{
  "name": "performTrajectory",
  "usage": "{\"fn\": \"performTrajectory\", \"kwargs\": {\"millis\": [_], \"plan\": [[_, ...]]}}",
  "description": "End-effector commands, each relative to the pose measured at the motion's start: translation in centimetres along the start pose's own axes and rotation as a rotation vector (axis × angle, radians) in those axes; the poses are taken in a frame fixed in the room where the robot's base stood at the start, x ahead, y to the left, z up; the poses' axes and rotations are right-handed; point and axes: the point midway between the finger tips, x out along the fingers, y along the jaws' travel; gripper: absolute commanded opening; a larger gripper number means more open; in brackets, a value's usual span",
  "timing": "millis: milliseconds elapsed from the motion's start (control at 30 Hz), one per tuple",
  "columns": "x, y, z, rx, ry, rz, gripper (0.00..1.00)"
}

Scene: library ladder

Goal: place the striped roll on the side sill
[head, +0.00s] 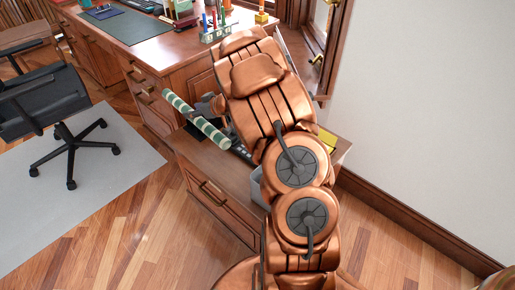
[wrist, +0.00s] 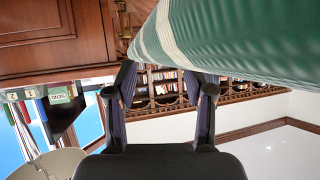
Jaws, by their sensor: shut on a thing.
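The striped roll (head: 192,116), green with pale bands, is held slanting above the low wooden cabinet beside the desk. In the wrist view the roll (wrist: 240,38) fills the upper right, very close, across the tips of my fingers. My gripper (head: 208,117) is shut on the roll near its middle; its two dark fingers (wrist: 160,82) also show in the wrist view. A window with a wooden frame stands at the right behind my arm, and a brown ledge (head: 321,98) shows at its foot. I cannot tell whether this ledge is the side sill; my arm hides much of that area.
The low cabinet (head: 205,160) carries a dark keyboard-like thing and something yellow (head: 327,138). The desk (head: 165,52) behind holds a pen rack (head: 218,32) and other items. An office chair (head: 62,115) stands left on a grey mat. The front floor is clear.

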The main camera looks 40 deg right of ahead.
Motion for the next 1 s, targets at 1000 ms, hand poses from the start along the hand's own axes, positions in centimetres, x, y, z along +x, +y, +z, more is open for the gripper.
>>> {"fn": "performTrajectory", "kwargs": {"millis": [1000], "plan": [[3.6,0.7,13.7,-0.027,-0.001,-0.064,0.00]]}}
